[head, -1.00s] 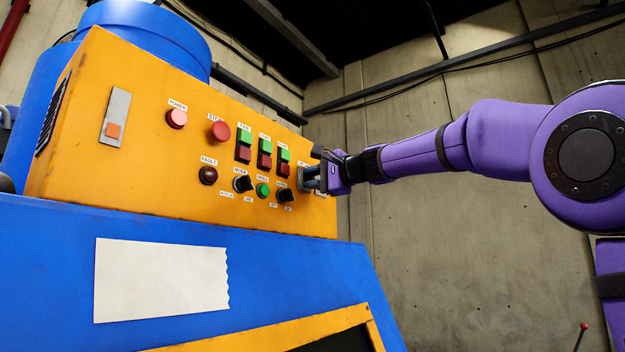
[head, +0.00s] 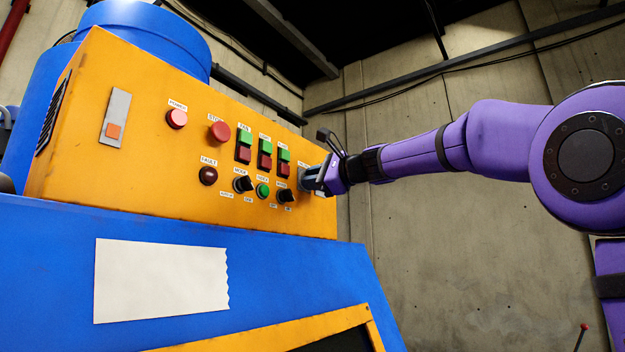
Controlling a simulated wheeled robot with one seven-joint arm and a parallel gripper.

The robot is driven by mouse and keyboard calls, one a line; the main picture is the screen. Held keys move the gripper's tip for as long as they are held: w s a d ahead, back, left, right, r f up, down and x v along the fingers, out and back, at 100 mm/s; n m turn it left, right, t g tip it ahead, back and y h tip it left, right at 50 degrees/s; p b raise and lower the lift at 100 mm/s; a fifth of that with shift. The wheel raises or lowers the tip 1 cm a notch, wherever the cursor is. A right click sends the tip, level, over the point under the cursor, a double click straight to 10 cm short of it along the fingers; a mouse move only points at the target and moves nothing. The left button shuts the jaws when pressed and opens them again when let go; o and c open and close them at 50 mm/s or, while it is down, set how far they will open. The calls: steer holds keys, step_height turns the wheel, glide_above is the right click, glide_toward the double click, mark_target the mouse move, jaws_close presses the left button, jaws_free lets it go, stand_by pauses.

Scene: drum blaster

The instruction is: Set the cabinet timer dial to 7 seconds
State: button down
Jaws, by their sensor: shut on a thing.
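The yellow control panel (head: 130,170) fills the left and middle of the head view. The timer dial (head: 303,180) is at the panel's right end, mostly hidden behind my gripper (head: 312,178). My gripper reaches in from the right and is shut on the dial. The dial's marks and pointer are hidden, so its setting cannot be read.
Left of the dial are two black selector knobs (head: 286,196), a green button (head: 263,190), green and red push-button pairs (head: 244,146) and a red stop button (head: 219,131). A blue cabinet body (head: 290,270) lies below.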

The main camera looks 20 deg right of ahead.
steer(key=shift+f, duration=0.1)
steer(key=c, duration=1)
jaws_free()
steer(key=v, duration=1)
steer(key=shift+s+d, duration=0.25)
steer(key=shift+s, duration=0.05)
steer(key=s+f+n+g+h, duration=0.3)
steer(key=s+f+n, duration=0.2)
steer(key=s+f, duration=0.4)
steer(key=s+f+n+g+h, duration=0.3)
steer(key=s+f+n, duration=0.3)
steer(key=f, duration=1.3)
steer(key=s+d+f+n+g+h, duration=0.1)
steer(key=s+f+n+g+h, duration=0.2)
steer(key=s+f, duration=1.1)
steer(key=shift+f+n+h, duration=0.3)
steer(key=shift+n+h, duration=0.1)
steer(key=shift+n, duration=0.3)
steer(key=shift+f+n+h, duration=0.3)
steer(key=shift+n+h, duration=0.1)
steer(key=shift+n, duration=0.3)
